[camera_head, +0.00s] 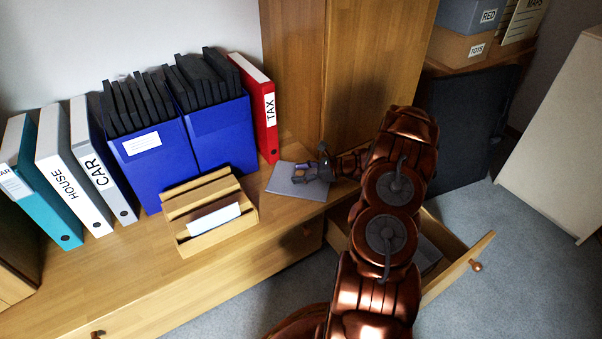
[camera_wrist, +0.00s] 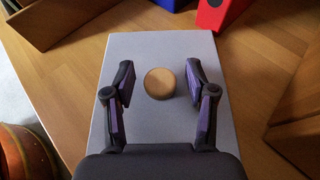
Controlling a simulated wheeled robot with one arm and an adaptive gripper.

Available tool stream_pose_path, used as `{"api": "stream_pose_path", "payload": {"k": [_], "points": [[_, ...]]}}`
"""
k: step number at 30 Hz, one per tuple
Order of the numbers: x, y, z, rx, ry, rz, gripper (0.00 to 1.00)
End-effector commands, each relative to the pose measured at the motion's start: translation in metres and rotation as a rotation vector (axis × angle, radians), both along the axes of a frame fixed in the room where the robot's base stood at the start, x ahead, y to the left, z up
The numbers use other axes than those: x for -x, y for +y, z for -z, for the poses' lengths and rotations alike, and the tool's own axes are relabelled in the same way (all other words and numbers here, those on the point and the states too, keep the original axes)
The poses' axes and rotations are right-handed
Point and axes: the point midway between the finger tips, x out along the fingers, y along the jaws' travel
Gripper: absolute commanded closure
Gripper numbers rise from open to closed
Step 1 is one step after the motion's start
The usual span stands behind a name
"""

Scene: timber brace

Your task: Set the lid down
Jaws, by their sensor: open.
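The lid (camera_head: 284,182) is a flat grey panel lying on the wooden desktop, right of the letter rack. In the wrist view the lid (camera_wrist: 200,60) lies flat under my gripper, with a round wooden knob (camera_wrist: 160,83) on it. My gripper (camera_wrist: 160,85) is open, its two purple-padded fingers on either side of the knob with gaps on both sides. In the head view my gripper (camera_head: 311,175) is over the right part of the lid and hides some of it.
A wooden letter rack (camera_head: 208,212) stands left of the lid. A red TAX binder (camera_head: 262,110) and blue magazine files (camera_head: 160,165) stand behind. An open drawer (camera_head: 455,270) juts out below the desktop at the right.

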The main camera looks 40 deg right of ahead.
Motion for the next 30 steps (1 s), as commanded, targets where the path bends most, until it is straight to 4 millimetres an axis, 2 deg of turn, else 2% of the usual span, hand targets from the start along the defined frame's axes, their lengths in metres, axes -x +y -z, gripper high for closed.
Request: {"api": "stream_pose_path", "payload": {"k": [5,21,30], "points": [[0.001,-0.002,-0.005,0.001,-0.001,0.002,0.44],[0.067,-0.06,-0.043,0.0,0.0,0.003,0.44],[0.082,-0.074,-0.049,0.002,0.001,0.002,0.44]]}}
